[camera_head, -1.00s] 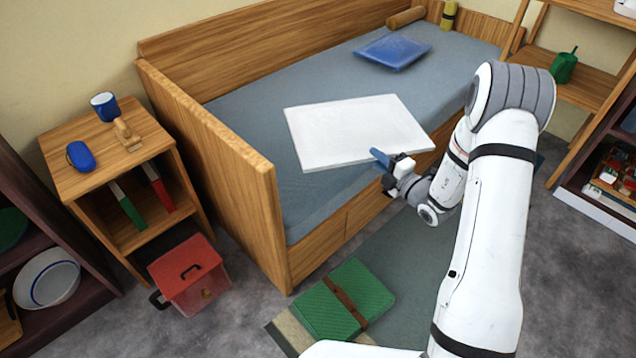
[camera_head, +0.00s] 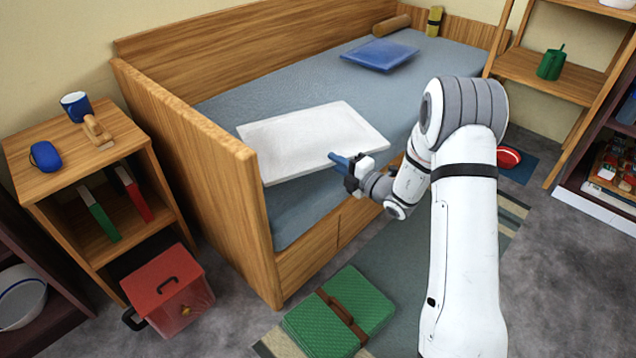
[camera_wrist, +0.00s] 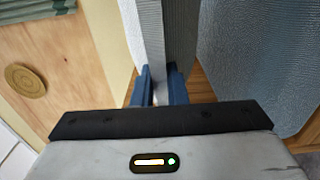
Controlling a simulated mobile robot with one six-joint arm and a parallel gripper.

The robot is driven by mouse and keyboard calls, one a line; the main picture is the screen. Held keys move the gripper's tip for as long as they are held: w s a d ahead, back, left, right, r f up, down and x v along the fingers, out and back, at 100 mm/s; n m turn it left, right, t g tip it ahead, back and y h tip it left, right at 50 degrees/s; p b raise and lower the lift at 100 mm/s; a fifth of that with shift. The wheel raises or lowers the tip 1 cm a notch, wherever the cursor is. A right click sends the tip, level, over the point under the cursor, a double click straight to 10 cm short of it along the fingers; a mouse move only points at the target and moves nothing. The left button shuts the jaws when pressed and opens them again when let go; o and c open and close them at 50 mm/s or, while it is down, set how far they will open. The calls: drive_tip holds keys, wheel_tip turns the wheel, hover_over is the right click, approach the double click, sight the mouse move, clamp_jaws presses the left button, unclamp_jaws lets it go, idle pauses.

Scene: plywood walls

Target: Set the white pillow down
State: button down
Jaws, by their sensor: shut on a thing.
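The white pillow (camera_head: 308,139) is a flat white slab over the near end of the bed's grey-blue mattress (camera_head: 270,95). My gripper (camera_head: 345,162) is shut on the pillow's near right edge. In the wrist view the blue fingers (camera_wrist: 160,88) pinch the pillow's pale edge (camera_wrist: 150,40) from both sides. The pillow's left end is close to the bed's wooden end panel (camera_head: 200,160). I cannot tell whether its underside touches the mattress.
A blue cushion (camera_head: 380,54) and a brown roll (camera_head: 397,22) lie farther along the bed. A nightstand (camera_head: 75,150) with a blue mug (camera_head: 76,106) stands left. A red bin (camera_head: 165,290) and a green case (camera_head: 340,312) are on the floor. The mattress middle is clear.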

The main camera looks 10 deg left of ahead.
wheel_tip(320, 180, down, 9)
drive_tip(key=b, duration=0.3)
drive_tip(key=shift+r, duration=0.15)
drive_tip(key=c, duration=1.5)
unclamp_jaws()
drive_tip(key=shift+o, duration=0.2)
